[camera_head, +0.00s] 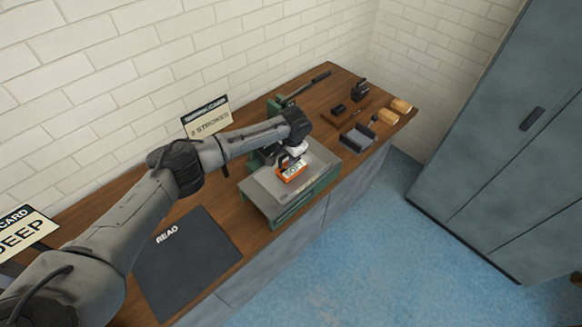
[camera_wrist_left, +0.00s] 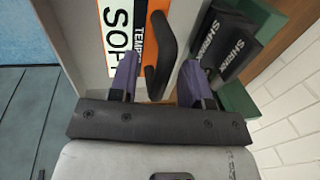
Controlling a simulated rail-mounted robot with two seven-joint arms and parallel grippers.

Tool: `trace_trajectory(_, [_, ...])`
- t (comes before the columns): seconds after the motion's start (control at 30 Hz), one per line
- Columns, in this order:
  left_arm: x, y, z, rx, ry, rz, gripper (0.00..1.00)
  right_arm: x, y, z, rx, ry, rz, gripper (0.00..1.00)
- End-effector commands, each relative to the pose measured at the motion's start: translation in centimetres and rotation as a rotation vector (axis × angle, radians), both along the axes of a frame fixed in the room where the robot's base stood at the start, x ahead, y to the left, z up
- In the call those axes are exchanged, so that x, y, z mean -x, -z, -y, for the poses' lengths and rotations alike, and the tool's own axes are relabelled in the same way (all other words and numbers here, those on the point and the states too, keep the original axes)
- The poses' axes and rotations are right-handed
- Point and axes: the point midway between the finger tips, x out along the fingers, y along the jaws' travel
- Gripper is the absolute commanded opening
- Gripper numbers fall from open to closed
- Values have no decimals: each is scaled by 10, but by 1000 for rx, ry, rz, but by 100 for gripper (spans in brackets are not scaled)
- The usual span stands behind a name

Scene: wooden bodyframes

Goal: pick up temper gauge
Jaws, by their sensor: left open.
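The temper gauge (camera_head: 292,172) is an orange and white block lying on the grey plate of the green-framed bench machine. In the left wrist view its label (camera_wrist_left: 118,35) reads "TEMPER" and "SOF", cut by the frame edge, and a black curved handle (camera_wrist_left: 160,50) stands up from it. My left gripper (camera_wrist_left: 158,78) is open, with one purple finger on each side of the handle. I cannot tell whether either finger touches it. In the head view my left gripper (camera_head: 287,157) is just above the gauge and partly hides it. My right gripper is not in view.
Black blocks marked "SHRINK" (camera_wrist_left: 218,40) sit close beside the right finger. A dark mat (camera_head: 185,262) lies on the wooden bench to the left. Dark tools and a grey tray (camera_head: 358,138) stand at the right end. Cards lean at the back; a tall cabinet (camera_head: 510,130) stands right.

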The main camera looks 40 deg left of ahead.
Motion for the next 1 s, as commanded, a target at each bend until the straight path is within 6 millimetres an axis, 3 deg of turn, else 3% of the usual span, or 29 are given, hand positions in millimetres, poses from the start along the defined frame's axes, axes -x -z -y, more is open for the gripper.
trace_trajectory(0.13, [0, 0, 0, 0, 0, 0, 44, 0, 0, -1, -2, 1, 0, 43])
trace_trajectory(0.6, [0, -1, 0, 0, 0, 0, 0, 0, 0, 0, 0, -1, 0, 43])
trace_trajectory(1.0, [0, -1, 0, 0, 0, 1, 0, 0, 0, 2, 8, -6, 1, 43])
